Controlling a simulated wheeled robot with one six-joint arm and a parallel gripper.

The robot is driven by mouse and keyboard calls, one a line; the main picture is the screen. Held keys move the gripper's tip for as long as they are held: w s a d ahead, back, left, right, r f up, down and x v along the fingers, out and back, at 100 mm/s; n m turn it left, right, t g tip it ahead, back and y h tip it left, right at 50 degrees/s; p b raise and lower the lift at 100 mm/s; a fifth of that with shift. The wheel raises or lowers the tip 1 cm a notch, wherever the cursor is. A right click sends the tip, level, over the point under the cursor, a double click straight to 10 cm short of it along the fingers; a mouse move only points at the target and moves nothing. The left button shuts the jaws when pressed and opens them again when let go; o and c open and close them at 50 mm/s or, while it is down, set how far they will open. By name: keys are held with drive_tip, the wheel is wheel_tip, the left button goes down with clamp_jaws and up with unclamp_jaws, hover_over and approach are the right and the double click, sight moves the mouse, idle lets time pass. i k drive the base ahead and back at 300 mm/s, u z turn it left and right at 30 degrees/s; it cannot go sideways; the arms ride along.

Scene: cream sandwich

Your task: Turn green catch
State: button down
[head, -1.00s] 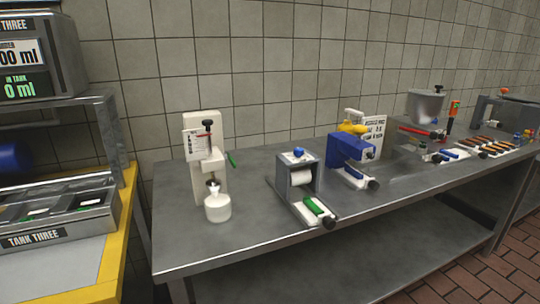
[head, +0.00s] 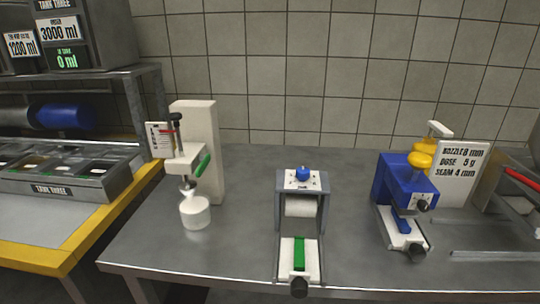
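One is a green bar (head: 299,252) lying lengthwise on the white sliding plate (head: 313,262) at the front of a small grey machine (head: 284,208). This machine has a blue knob (head: 302,173) on top, a white roller (head: 299,207) inside and a black knob (head: 299,288) at the plate's front end. The other is a green lever (head: 202,166), tilted, on the side of a white stand (head: 206,130) at the left. I cannot tell which one is the catch. My gripper is not in view.
A white round container (head: 195,212) stands under the white stand's nozzle. A blue machine (head: 402,183) with yellow parts and a sign (head: 461,170) stands at the right. The steel table (head: 245,235) is bare between the machines. A yellow-edged counter (head: 95,233) adjoins on the left.

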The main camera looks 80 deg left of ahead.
sight(205, 160)
drive_tip(key=i, duration=0.3)
drive_tip(key=u, duration=3.3)
drive_tip(key=i, duration=0.45)
drive_tip(key=u, duration=0.6)
drive_tip(key=k, duration=1.25)
drive_tip(key=z, duration=0.15)
drive_tip(key=i, duration=0.85)
drive_tip(key=z, duration=0.2)
